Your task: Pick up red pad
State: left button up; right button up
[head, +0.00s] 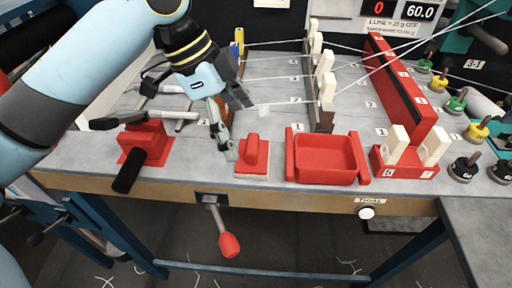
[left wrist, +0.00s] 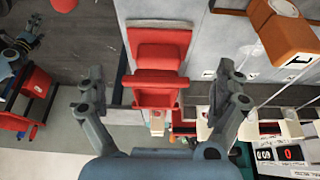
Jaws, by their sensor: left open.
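The red pad (head: 253,153) is a small red block with a raised grip on a pale base. It lies near the table's front edge in the head view. In the left wrist view a red piece with a raised ridge, which looks like the pad (left wrist: 160,45), shows between the spread fingers. My left gripper (head: 238,130) is open and empty just above and left of the pad, one finger hanging close to its left side. I cannot tell whether that finger touches it. The fingers also show in the left wrist view (left wrist: 160,75). My right gripper is not in view.
A red tray (head: 325,178) stands right of the pad. A red clamp with a black handle (head: 128,170) stands to the left. A red block with cream pegs (head: 405,172) and weights (head: 464,168) lie farther right. Strings stretch across the table behind.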

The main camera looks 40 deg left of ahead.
aim_at(248, 142)
pick_arm(q)
jog(key=shift+d+f, duration=0.25)
jog(key=shift+f, duration=0.25)
jog(key=shift+w+d+f, duration=0.1)
jog(key=shift+w+f, duration=0.1)
jog(key=shift+f, duration=0.05)
jog(key=x, duration=0.4)
jog(key=shift+d+f, duration=0.15)
jog(key=shift+f, duration=0.1)
jog(key=shift+w+d+f, duration=0.1)
jog(key=shift+f, duration=0.1)
jog(key=c, duration=1.1)
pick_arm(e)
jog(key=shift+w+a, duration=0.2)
pick_arm(q)
jog(key=shift+r, duration=0.1)
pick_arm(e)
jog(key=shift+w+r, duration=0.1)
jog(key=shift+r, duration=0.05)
